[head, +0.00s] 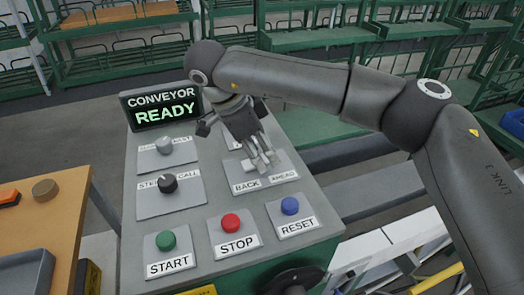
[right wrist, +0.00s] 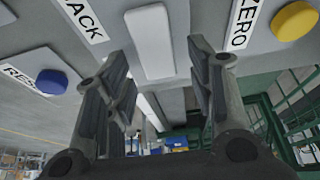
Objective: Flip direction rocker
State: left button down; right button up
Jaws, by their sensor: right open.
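The direction rocker (right wrist: 152,42) is a long pale paddle on a grey plate in the right wrist view. In the head view its plate (head: 284,186) carries the labels BACK and AHEAD, and my gripper hides most of the rocker. My right gripper (head: 264,160) is over this plate, pointing down at it. In the right wrist view its two fingers (right wrist: 160,58) are spread, with the rocker showing between them and nothing held. I cannot tell whether a finger touches the rocker or which end is pressed in. My left gripper is not in view.
The screen (head: 163,108) reads CONVEYOR READY. Two knobs (head: 167,183) are left of the rocker. Green START (head: 166,241), red STOP (head: 230,222) and blue RESET (head: 290,206) buttons stand in front. A yellow button (right wrist: 296,20) labelled ZERO is on the rocker's other side.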

jog(key=v, duration=1.1)
jog(key=shift+r, duration=0.1)
